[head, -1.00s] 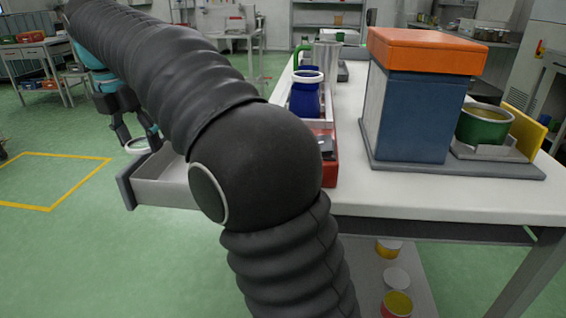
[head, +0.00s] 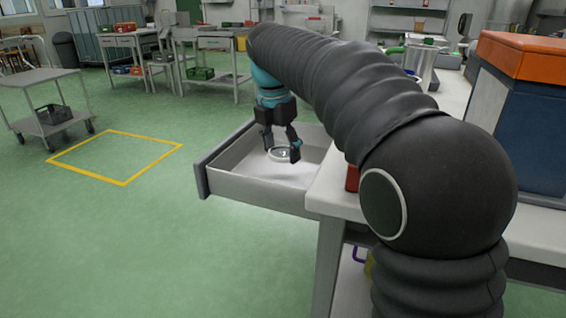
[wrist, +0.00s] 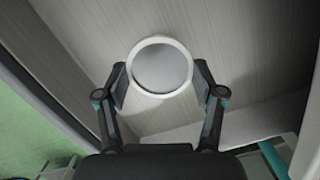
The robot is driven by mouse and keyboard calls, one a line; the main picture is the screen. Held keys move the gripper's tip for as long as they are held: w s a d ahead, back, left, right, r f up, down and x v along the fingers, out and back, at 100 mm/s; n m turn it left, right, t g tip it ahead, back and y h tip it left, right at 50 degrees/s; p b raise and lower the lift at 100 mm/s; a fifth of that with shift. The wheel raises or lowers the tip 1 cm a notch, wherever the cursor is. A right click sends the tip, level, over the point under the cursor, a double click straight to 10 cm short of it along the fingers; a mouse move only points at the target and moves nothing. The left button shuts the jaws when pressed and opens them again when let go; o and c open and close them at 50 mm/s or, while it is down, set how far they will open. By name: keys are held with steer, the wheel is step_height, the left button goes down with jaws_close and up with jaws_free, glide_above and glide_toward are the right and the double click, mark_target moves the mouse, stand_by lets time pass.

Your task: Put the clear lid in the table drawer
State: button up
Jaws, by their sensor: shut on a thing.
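The clear lid, a round disc with a pale rim (head: 280,154), is between the fingertips of my gripper (head: 281,148). In the wrist view the lid (wrist: 162,67) has one finger of my gripper (wrist: 160,80) at each side, and the gripper is shut on it. The table drawer (head: 205,180) is pulled out, and the lid is within its outline, low over the pale floor. I cannot tell whether the lid touches the drawer floor. The wrist view shows the drawer floor (wrist: 80,35) behind the lid. My arm hides part of the table.
The white table (head: 335,195) adjoins the drawer. An orange-topped blue box (head: 525,125) and a metal pot (head: 420,65) stand on it. A trolley (head: 45,85) stands at left beyond a yellow floor outline (head: 115,157). The green floor left of the drawer is clear.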

mark_target(282, 170)
steer(key=shift+f, duration=1.55)
steer(key=shift+f+b, duration=0.2)
steer(key=shift+b, duration=0.15)
steer(key=shift+f, duration=0.25)
steer(key=shift+s+f, duration=0.1)
steer(key=shift+f, duration=0.2)
steer(key=shift+c, duration=1.2)
steer(key=o, duration=1.3)
steer(key=shift+f, duration=0.15)
steer(key=shift+r, duration=0.3)
steer(key=shift+r, duration=0.25)
steer(key=r+p, duration=0.1)
steer(key=r, duration=0.3)
steer(key=r+p, duration=0.1)
steer(key=r, duration=0.3)
steer(key=s+a+r+p, duration=0.1)
steer(key=r, duration=0.3)
steer(key=shift+s+a+r, duration=0.1)
steer(key=shift+r, duration=0.2)
